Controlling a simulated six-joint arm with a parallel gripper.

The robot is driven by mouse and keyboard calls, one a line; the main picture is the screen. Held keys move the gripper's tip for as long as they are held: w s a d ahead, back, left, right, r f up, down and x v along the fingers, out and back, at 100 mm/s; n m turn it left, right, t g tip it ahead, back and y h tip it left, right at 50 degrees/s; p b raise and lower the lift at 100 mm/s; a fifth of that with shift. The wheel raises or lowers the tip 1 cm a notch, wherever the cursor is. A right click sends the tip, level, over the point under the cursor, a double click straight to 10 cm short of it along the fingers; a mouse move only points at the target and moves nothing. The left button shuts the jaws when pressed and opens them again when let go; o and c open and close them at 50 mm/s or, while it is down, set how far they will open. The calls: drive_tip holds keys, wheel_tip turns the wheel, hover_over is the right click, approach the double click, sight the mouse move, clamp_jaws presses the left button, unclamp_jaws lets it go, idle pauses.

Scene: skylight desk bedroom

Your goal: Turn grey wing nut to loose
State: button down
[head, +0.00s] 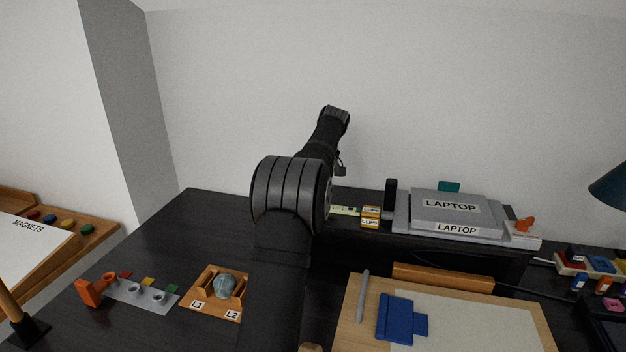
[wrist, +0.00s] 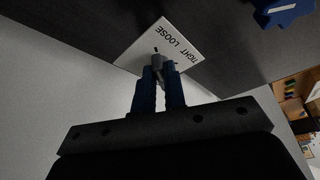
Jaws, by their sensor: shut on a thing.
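In the wrist view my gripper (wrist: 160,88) has its two blue fingers shut on the grey wing nut (wrist: 157,60). Only the top of the nut shows between and beyond the fingertips. Behind it is a white plate (wrist: 137,50) lettered LOOSE and TIGHT. A small dark mark lies on the plate near the nut, close to the LOOSE word. In the head view my arm reaches toward the back wall; it hides the nut and the plate, and the fingertips cannot be made out.
A wooden board with a blue object (head: 396,318) lies front right. A wooden tray marked L1 and L2 (head: 201,308) and an orange-handled object (head: 90,292) lie front left. A blue piece (wrist: 284,12) shows in the wrist view.

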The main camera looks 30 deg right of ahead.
drive_tip(key=c, duration=1.5)
unclamp_jaws()
drive_tip(key=shift+r, duration=0.1)
drive_tip(key=v, duration=1.7)
drive_tip(key=shift+s+r, duration=0.1)
drive_tip(key=x, duration=1.7)
drive_tip(key=shift+f, duration=0.2)
